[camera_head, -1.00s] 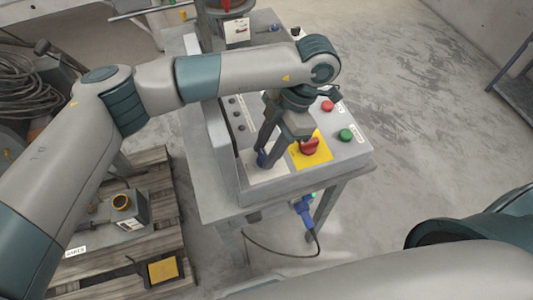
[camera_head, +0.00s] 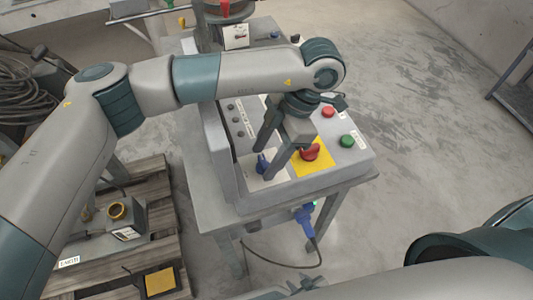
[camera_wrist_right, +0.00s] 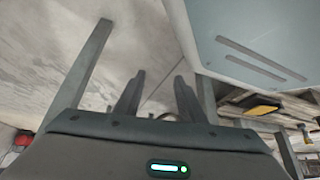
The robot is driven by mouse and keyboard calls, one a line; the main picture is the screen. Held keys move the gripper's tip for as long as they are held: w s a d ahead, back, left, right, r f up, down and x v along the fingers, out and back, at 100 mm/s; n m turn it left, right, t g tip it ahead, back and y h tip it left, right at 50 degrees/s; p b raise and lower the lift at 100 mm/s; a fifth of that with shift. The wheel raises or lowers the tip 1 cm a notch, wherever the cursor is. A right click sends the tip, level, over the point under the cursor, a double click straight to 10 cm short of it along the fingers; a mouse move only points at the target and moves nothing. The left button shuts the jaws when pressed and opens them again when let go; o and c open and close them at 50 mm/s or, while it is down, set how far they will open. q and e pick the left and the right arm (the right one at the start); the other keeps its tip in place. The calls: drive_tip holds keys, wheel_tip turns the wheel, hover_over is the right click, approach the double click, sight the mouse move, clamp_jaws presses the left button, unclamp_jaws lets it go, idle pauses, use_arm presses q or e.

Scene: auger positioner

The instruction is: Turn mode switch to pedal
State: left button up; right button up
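The mode switch is most likely the blue knob (camera_head: 262,165) on a pale plate (camera_head: 252,182) at the front left corner of the grey control box. My left gripper (camera_head: 263,163) reaches down to it from above. Its two fingers are apart, one on each side of the knob in the picture; I cannot tell whether they touch it. The lettering on the plate is not readable. My right gripper (camera_wrist_right: 157,85) is open and empty in the right wrist view, away from the panel and over the floor.
A red rotary switch (camera_head: 310,151) on a yellow plate sits right beside my left gripper. A red button (camera_head: 328,111) and a green button (camera_head: 347,141) are farther right. A blue plug with a cable (camera_head: 305,218) hangs below. A wooden pallet (camera_head: 160,220) stands left.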

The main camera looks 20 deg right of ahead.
use_arm(q)
drive_tip(key=shift+r, duration=0.1)
drive_tip(key=shift+d+r, duration=0.25)
drive_tip(key=shift+r, duration=0.25)
drive_tip(key=b+v, duration=0.3)
drive_tip(key=v, duration=1.3)
use_arm(e)
drive_tip(key=shift+t, duration=0.4)
drive_tip(key=w, duration=0.3)
drive_tip(key=w+a+r, duration=0.1)
drive_tip(key=shift+w, duration=0.15)
use_arm(q)
drive_tip(key=shift+r, duration=0.1)
